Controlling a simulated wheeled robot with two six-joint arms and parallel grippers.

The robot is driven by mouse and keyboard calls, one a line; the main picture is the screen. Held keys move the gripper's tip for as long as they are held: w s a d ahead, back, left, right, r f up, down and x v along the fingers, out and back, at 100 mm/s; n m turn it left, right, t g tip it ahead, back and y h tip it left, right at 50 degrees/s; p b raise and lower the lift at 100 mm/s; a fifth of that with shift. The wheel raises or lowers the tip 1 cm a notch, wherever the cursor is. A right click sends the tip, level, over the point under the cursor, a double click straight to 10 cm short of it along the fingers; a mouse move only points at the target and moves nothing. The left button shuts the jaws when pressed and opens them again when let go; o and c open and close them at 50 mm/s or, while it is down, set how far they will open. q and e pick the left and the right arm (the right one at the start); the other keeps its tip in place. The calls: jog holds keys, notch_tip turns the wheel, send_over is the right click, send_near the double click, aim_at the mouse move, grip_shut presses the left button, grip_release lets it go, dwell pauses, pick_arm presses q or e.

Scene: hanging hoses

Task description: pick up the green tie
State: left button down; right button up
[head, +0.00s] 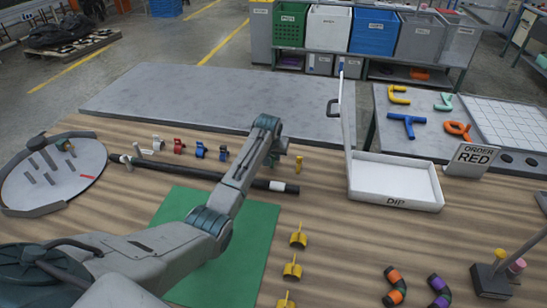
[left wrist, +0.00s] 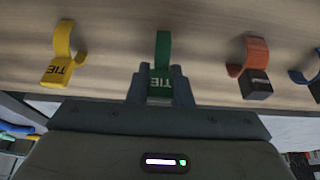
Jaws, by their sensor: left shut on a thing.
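In the left wrist view the green tie (left wrist: 163,48) stands upright, its curved strap rising from a block marked TIE. My left gripper (left wrist: 160,88) is shut on that block, with one finger on each side. In the head view my left arm reaches over the table to the row of ties, its gripper (head: 275,152) at the right part of the row. The green tie is mostly hidden there by the gripper. I cannot tell whether it touches the table. My right gripper is not in view.
A yellow tie (head: 298,165) stands right of the gripper; orange (head: 223,153), blue (head: 200,149) and red (head: 179,146) ties stand left. A black hose (head: 190,172) lies in front, over a green mat (head: 245,240). A white DIP tray (head: 395,203) is at right.

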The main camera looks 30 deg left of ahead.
pick_arm(q)
jog(key=b+v, duration=0.1)
jog(key=v, duration=0.2)
jog(key=shift+a, duration=0.1)
jog(key=s, duration=0.4)
jog(key=s+d+r+b, duration=0.1)
jog(key=s, duration=0.4)
jog(key=s+d+b, duration=0.1)
jog(key=s, duration=0.4)
jog(key=shift+d+r, duration=0.1)
jog(key=shift+r, duration=0.1)
jog(key=shift+s+r, duration=0.1)
jog(key=shift+s, duration=0.3)
jog(key=c, duration=2)
grip_release()
grip_shut()
